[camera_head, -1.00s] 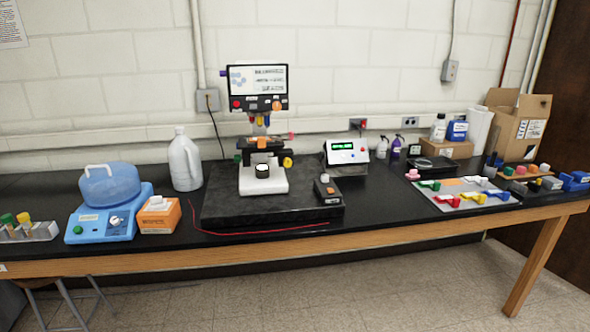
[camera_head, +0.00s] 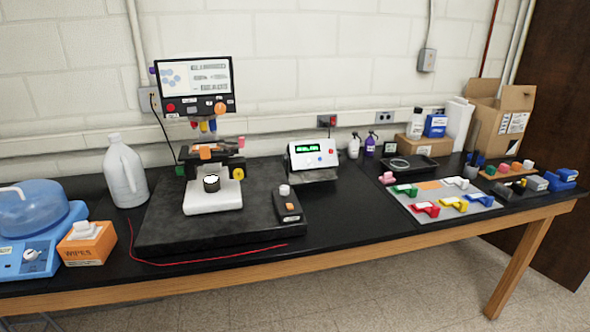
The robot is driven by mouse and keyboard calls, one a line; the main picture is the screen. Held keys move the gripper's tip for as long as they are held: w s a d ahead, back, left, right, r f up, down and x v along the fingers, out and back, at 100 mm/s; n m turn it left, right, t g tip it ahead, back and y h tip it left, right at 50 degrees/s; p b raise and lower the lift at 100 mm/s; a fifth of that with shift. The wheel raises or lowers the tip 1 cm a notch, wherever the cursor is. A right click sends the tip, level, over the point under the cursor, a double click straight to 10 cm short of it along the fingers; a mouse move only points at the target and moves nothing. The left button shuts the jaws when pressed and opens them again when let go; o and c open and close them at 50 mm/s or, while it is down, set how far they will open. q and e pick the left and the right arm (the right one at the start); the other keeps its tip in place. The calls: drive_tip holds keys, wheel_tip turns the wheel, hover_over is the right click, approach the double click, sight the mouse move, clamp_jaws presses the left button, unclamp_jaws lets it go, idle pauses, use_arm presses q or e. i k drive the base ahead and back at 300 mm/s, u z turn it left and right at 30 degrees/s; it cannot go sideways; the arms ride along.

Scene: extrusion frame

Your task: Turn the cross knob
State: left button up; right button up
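I cannot make out for certain which knob is cross-shaped. A microscope (camera_head: 213,197) with a screen (camera_head: 195,79) stands on a black slab (camera_head: 158,228). It has a yellow knob (camera_head: 238,173) at its right side and a green knob (camera_head: 181,170) at its left. A white knob (camera_head: 285,190) sits on a small dark box (camera_head: 289,207) on the slab. A blue device (camera_head: 52,243) at the left edge has a pale knob (camera_head: 31,255), partly cut off from clear detail. Neither of my grippers is in view.
A grey board (camera_head: 444,213) with several coloured handles lies on the right of the bench. A white jug (camera_head: 126,172) and orange wipes box (camera_head: 88,243) stand left. A red cord (camera_head: 205,261) runs along the slab's front. Bench between slab and board is mostly clear.

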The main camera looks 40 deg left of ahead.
sight(238, 175)
drive_tip(key=i, duration=0.85)
drive_tip(key=u, duration=0.35)
